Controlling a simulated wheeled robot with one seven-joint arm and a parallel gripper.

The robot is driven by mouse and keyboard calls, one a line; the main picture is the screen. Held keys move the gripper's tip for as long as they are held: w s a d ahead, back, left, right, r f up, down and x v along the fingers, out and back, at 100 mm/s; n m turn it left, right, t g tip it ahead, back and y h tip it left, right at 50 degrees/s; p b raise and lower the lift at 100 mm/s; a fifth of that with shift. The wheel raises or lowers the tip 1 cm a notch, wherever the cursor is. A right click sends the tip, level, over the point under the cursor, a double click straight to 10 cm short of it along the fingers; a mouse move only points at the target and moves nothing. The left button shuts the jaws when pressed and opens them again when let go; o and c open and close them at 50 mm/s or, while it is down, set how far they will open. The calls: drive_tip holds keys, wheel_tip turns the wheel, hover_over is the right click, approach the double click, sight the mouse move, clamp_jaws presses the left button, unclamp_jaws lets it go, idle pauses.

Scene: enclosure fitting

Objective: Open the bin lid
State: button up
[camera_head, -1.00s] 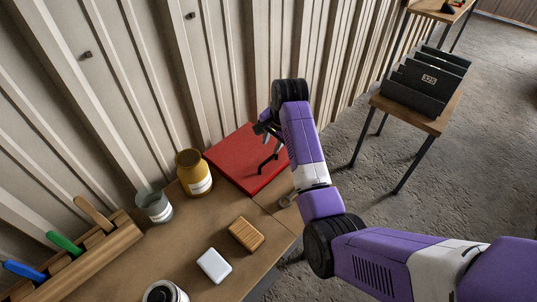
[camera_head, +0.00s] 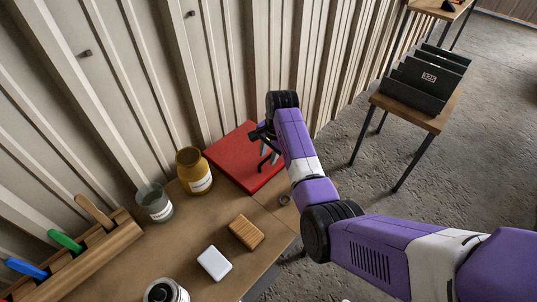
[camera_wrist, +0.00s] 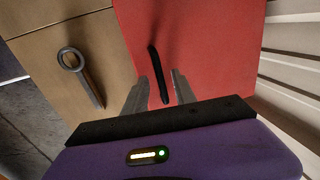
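The red lid (camera_head: 238,165) lies flat at the far end of the wooden bench, by the corrugated wall. It also fills the middle of the wrist view (camera_wrist: 215,50). A thin black bar handle (camera_wrist: 157,75) stands out on the lid. My gripper (camera_head: 270,158) is above the lid's right part, pointing down. In the wrist view its two grey fingers (camera_wrist: 158,92) are apart, with the black handle showing between them. I cannot tell whether either finger touches it. My arm hides part of the lid's right side in the head view.
A grey ring-ended piece (camera_wrist: 82,75) lies on the bench beside the lid. A wooden block (camera_head: 246,231) and a white block (camera_head: 214,263) lie nearer. The wall (camera_head: 225,60) runs close behind.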

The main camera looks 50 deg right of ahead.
drive_tip(key=shift+c, duration=0.4)
clamp_jaws()
idle(0.9)
